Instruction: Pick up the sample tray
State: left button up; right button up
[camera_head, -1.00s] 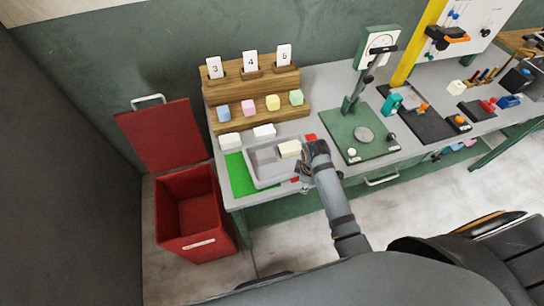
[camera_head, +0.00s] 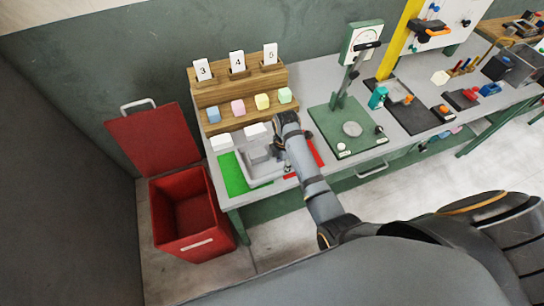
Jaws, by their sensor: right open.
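The grey sample tray (camera_head: 262,172) lies on the bench near its front left corner, between a green area (camera_head: 233,177) and a red area (camera_head: 317,153). My right gripper (camera_head: 279,146) is open and over the tray's right side. The gripper and forearm hide that side, and the cream block seen inside the tray earlier is now hidden. I cannot tell whether the fingers touch the tray. My left gripper is not in view.
White blocks (camera_head: 222,143) sit behind the tray, below a wooden rack (camera_head: 240,115) with coloured cubes and number cards. A press (camera_head: 345,130) with a green base stands to the right. An open red bin (camera_head: 190,215) stands left of the bench.

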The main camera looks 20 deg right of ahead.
aim_at(281, 170)
jog(key=shift+f, duration=0.15)
jog(key=f, duration=0.1)
jog(key=f+p, duration=0.2)
jog(key=f, duration=0.1)
jog(key=shift+a, duration=0.25)
jog(key=shift+f, duration=0.45)
grip_shut()
